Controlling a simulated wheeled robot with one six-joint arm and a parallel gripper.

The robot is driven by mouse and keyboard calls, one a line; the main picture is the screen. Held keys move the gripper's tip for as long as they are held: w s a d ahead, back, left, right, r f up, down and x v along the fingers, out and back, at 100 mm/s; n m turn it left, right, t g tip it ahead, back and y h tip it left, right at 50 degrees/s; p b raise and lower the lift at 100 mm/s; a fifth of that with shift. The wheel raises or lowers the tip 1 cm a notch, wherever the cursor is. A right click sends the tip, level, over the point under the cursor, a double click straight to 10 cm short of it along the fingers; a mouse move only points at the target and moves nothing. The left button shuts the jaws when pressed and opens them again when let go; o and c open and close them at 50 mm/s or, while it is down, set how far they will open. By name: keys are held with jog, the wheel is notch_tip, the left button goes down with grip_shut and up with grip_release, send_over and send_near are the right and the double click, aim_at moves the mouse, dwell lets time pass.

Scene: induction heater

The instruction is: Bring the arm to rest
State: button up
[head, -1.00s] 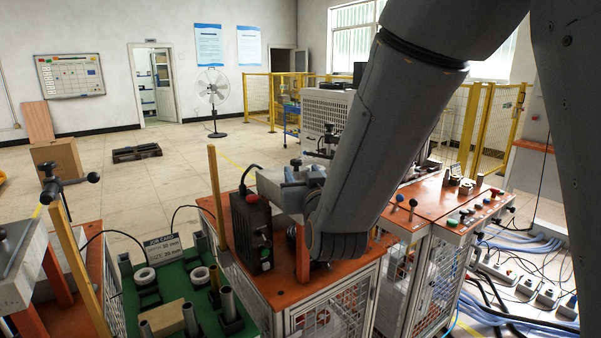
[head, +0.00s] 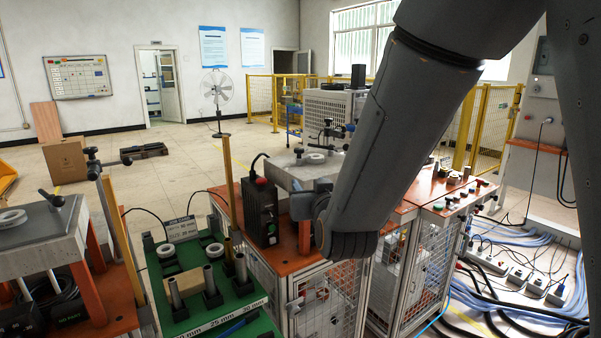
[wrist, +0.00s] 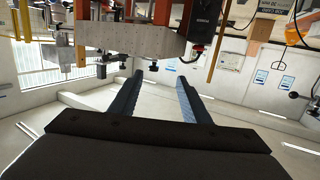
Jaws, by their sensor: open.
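My arm (head: 385,150) reaches down from the upper right in the head view, with its lower end in front of the orange-topped heater bench (head: 290,262). The wrist picture is upside down. A grey block-like fixture (wrist: 130,38) lies beyond the fingertips, apart from them. In the head view this fixture (head: 305,172) carries a pale ring on top.
A green tray (head: 165,275) with metal cylinders and pale rings stands left of the bench. A second fixture (head: 45,240) with a ring is at far left. A black control box (head: 259,212) and yellow post (head: 229,180) stand near the arm. Cables (head: 510,300) cover the right floor.

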jog(key=s+d+f+m+g+h, duration=0.1)
jog(key=s+d+f+g+h, duration=0.1)
jog(key=s+d+f+g, duration=1.3)
jog(key=s+d+f+m, duration=0.1)
jog(key=s+d+f, duration=0.1)
jog(key=s, duration=0.8)
jog(key=shift+f+g+h, duration=0.3)
jog(key=shift+f+h, duration=0.1)
jog(key=shift+f, duration=0.3)
